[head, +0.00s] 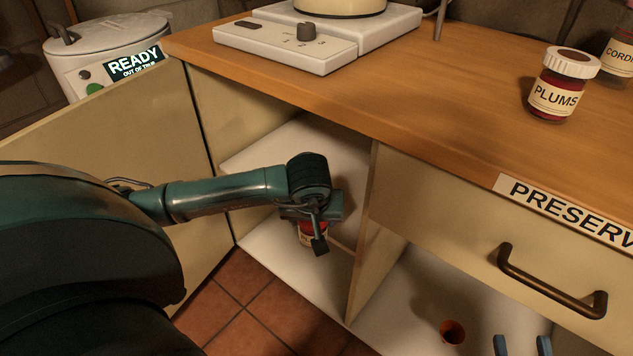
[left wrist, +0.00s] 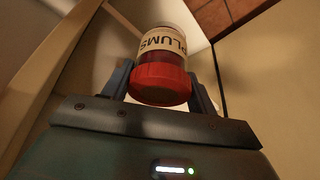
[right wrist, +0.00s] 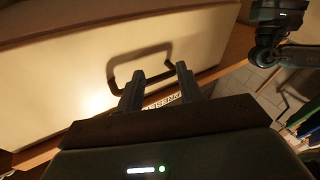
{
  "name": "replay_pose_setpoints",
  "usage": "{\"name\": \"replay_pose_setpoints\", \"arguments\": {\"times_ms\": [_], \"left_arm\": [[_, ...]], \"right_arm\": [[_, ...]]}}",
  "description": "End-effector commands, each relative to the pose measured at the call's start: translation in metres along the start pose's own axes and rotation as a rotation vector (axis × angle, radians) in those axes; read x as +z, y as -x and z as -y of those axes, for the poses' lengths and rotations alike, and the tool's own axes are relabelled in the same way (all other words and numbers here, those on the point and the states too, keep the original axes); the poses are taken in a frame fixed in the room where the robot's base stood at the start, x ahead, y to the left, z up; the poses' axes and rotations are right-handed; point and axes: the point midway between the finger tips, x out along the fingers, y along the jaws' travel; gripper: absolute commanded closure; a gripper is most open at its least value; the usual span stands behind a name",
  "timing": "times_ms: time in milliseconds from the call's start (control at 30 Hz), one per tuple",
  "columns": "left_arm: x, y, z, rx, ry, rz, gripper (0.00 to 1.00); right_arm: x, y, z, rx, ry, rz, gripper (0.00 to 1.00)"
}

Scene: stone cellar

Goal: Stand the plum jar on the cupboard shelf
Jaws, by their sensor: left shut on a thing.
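A plum jar with a red lid and a "PLUMS" label (left wrist: 160,45) is between the fingers of my left gripper (left wrist: 160,88), which is shut on it. In the head view this gripper (head: 311,222) is inside the open cupboard (head: 360,215), and the jar (head: 305,240) shows only partly below it. I cannot tell whether the jar touches a board. The cupboard has a white upper shelf (head: 285,150) and a white bottom board (head: 290,272). My right gripper (head: 522,345) is open and empty; it also shows in the right wrist view (right wrist: 160,85).
Another plum jar, with a white lid (head: 558,88), stands on the wooden counter (head: 440,95) near a cordial jar (head: 620,55). The cupboard door (head: 110,130) stands open at left. A drawer handle (head: 550,285) juts out at right.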

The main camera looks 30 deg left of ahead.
Motion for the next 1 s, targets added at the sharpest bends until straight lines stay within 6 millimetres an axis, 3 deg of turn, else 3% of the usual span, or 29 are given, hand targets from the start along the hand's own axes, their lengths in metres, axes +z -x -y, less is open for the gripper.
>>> {"name": "replay_pose_setpoints", "arguments": {"times_ms": [300,500,767,867,1000], "left_arm": [[-0.08,-0.035,-0.002,0.006,0.006,0.0,0.72],[-0.113,-0.048,-0.002,0.004,0.002,-0.001,0.72],[-0.13,-0.055,-0.002,0.005,0.001,0.001,0.72],[-0.118,-0.075,-0.002,0.005,-0.001,0.005,0.72],[-0.114,-0.087,-0.002,0.005,-0.001,0.0,0.72]], "right_arm": [[0.003,-0.003,0.002,-0.002,-0.04,-0.026,0.64],[0.003,-0.004,0.003,-0.004,-0.063,-0.036,0.64],[0.006,-0.004,0.004,-0.004,-0.078,-0.035,0.64],[0.013,-0.003,0.006,-0.006,-0.1,-0.038,0.64],[0.003,-0.006,0.007,-0.013,-0.124,-0.065,0.64]]}}
